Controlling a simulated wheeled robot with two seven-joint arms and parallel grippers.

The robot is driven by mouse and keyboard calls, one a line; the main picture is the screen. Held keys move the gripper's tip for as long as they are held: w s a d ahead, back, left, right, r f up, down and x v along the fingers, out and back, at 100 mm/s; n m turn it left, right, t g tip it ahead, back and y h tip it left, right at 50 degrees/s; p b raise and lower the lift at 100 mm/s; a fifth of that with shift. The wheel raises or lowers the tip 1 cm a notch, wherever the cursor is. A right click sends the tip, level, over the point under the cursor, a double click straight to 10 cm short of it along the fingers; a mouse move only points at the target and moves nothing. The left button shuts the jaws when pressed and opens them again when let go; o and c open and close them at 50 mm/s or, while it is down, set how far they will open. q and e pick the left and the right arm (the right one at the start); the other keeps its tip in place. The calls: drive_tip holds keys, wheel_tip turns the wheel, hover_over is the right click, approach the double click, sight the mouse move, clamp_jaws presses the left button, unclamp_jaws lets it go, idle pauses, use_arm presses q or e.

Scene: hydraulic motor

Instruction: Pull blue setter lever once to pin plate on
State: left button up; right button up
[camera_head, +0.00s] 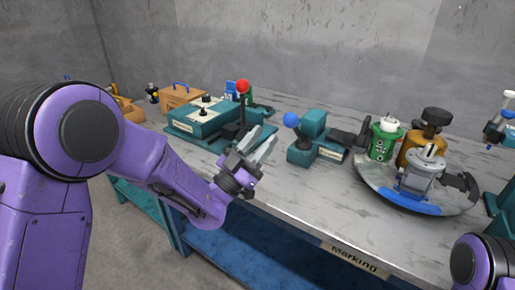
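The blue ball knob of the setter lever (291,119) stands on the left side of a small teal setter (312,124) near the table's middle. The lever's shaft shows below the knob and leans. My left gripper (262,138) reaches in over the table's front edge, to the left of the blue knob and apart from it. Its two grey fingers are spread and nothing shows between them. Of my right arm only a purple part shows at the bottom right; its gripper is out of view. I cannot make out a plate being pinned.
A red-knobbed lever (242,87) stands behind my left gripper, beside a teal marking box (204,115). Bare table (305,190) lies in front of the setter.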

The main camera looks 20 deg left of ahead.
sight(296, 129)
use_arm(q)
drive_tip(key=shift+s+f, duration=0.1)
drive_tip(key=shift+s, duration=0.35)
drive_tip(key=shift+s+a, duration=0.1)
drive_tip(key=shift+a, duration=0.1)
drive_tip(key=shift+c, duration=0.3)
drive_tip(key=shift+a+f+b, duration=0.1)
drive_tip(key=shift+a+b, duration=0.1)
drive_tip(key=shift+b, duration=0.15)
drive_tip(key=c, duration=0.6)
drive_tip(key=a+n+y, duration=0.1)
drive_tip(key=a+f+n+t+b, duration=0.1)
drive_tip(key=s+a+f+n+y+b, duration=0.1)
drive_tip(key=n, duration=0.1)
drive_tip(key=shift+a+t+y, duration=0.25)
drive_tip(key=shift+t+y, duration=0.05)
clamp_jaws()
drive_tip(key=s+d+f+n+g+h+b, duration=0.15)
drive_tip(key=s+f+n, duration=0.35)
drive_tip(key=n, duration=0.9)
drive_tip(key=p+x, duration=0.3)
drive_tip(key=x, duration=1.1)
drive_tip(key=shift+d+n+g+h+p, duration=0.15)
drive_tip(key=shift+n+g+h+p, duration=0.2)
drive_tip(key=shift+g, duration=0.1)
use_arm(e)
drive_tip(key=shift+d+f, duration=0.1)
drive_tip(key=shift+f, duration=0.4)
